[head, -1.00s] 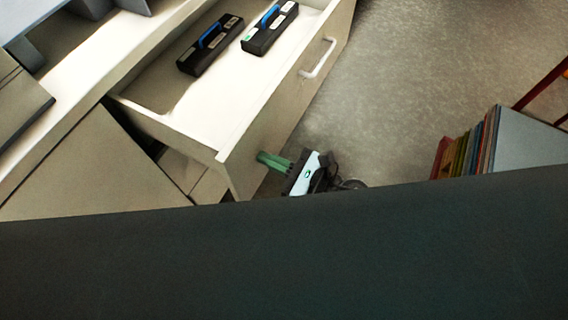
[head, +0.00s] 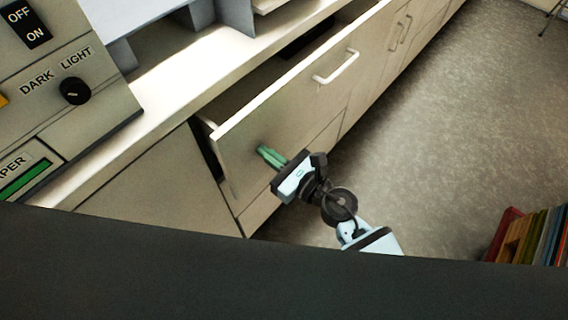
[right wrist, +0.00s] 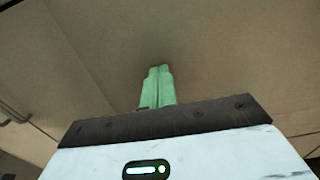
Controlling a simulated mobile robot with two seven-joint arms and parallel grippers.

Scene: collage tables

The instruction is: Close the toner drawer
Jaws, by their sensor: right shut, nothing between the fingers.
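The inside is mostly hidden, and a dark shape shows in the gap. My right gripper (head: 264,150) has green fingers, shut and empty, with the tips at the lower left of the drawer front. In the right wrist view the shut fingers (right wrist: 158,85) point at the beige front (right wrist: 215,50) and seem to touch it. My left gripper is not in view.
A beige machine panel (head: 60,105) with switches and a knob stands on the counter at the left. Closed cabinet fronts (head: 400,40) continue at the upper right. A row of books (head: 530,235) stands at the lower right. The grey floor (head: 430,130) between is clear.

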